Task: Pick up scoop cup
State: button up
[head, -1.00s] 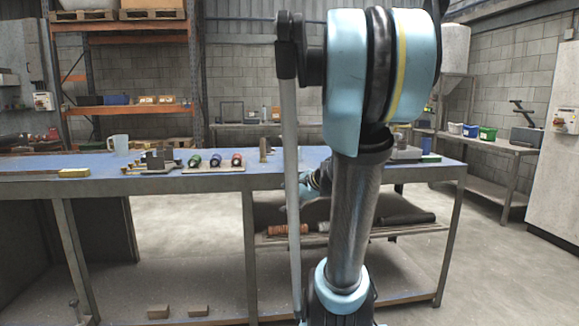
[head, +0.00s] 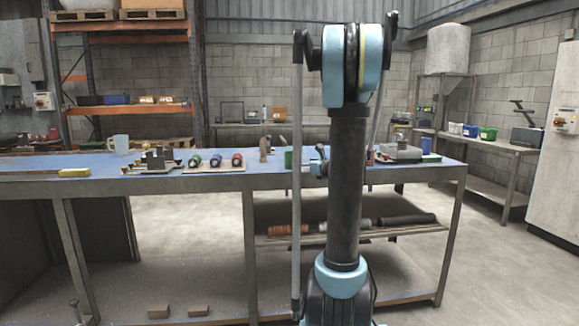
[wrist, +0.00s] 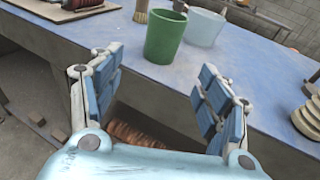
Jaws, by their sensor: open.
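I cannot tell for sure which vessel is the scoop cup. In the wrist view a green cup (wrist: 165,38) stands upright on the blue bench top (wrist: 252,85) near its front edge. A pale, translucent cup (wrist: 204,28) stands just behind it to the right. My gripper (wrist: 160,64) is open and empty, in front of the bench edge, with the green cup beyond the gap between its fingers and apart from them.
A brush-like item (wrist: 141,12) stands left of the green cup. Pale stacked discs (wrist: 307,117) are at the right. A light mug (head: 120,144), spools (head: 215,160) and a yellow block (head: 75,173) are along the bench's left. A lower shelf (head: 390,230) holds rolls.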

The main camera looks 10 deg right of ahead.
aim_at(290, 162)
jog(key=x, duration=0.7)
jog(key=shift+w+a, duration=0.25)
jog(key=shift+w, duration=0.1)
jog(key=shift+r+x, duration=0.1)
jog(key=shift+x, duration=1.25)
jog(key=shift+r+x, duration=0.15)
jog(key=shift+x, duration=1.15)
jog(key=shift+w+d, duration=0.1)
jog(key=shift+d, duration=0.05)
jog(key=shift+c, duration=0.6)
jog(key=c, duration=1.2)
